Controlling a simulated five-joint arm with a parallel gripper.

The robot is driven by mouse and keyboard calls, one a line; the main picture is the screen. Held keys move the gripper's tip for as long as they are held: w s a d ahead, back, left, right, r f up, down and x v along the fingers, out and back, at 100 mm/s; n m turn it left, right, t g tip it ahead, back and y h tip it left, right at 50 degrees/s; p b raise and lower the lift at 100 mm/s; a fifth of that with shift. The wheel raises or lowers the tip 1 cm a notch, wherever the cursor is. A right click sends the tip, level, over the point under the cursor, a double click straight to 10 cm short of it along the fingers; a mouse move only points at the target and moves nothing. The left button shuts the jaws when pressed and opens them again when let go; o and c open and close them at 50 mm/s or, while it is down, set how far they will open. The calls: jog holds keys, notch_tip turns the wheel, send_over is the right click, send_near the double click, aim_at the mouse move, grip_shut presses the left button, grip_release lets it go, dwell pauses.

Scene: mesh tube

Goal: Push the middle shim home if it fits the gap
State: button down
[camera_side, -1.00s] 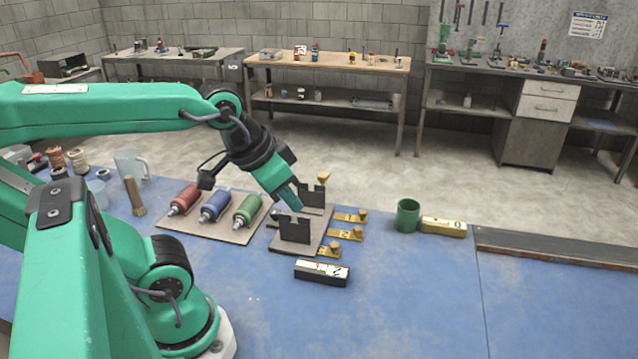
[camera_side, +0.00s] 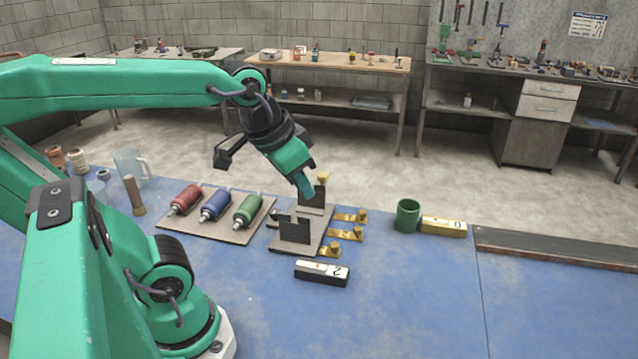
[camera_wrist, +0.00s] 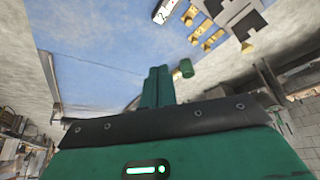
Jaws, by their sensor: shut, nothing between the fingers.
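Three brass shims with knobs lie in a row at the right of a grey fixture (camera_side: 285,246) in the side view. The middle shim (camera_side: 343,234) lies between the far shim (camera_side: 347,216) and the near shim (camera_side: 328,251). The fixture carries a dark front plate (camera_side: 295,231) and a dark rear plate (camera_side: 309,197). My gripper (camera_side: 308,196) is shut and empty. Its tips overlap the rear plate in the side view, apparently above the fixture; contact cannot be told.
A black-and-white numbered block (camera_side: 321,272) lies in front of the fixture. A green cup (camera_side: 407,215) and a yellow numbered block (camera_side: 443,226) stand to the right. The blue bench front is clear.

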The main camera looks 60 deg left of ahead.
jog(key=w+a+r+g, duration=0.2)
jog(key=w, duration=0.7)
jog(key=g, duration=0.4)
send_over(358, 232)
jog(key=w+d, duration=0.3)
jog(key=w, duration=0.3)
notch_tip(358, 232, down, 8)
jog(key=w+a+f+g, duration=0.1)
jog(key=w+a+f, duration=0.3)
jog(key=f, duration=0.5)
jog(key=shift+w+g+h, duration=0.2)
jog(key=shift+g+h, duration=0.1)
jog(key=shift+g, duration=0.1)
jog(key=shift+f, duration=0.15)
jog(key=x, duration=0.9)
jog(key=shift+s+a+f, duration=0.1)
jog(key=shift+a, duration=0.1)
jog(key=shift+s+f, duration=0.2)
jog(key=shift+f, duration=0.05)
jog(key=shift+s, duration=1.8)
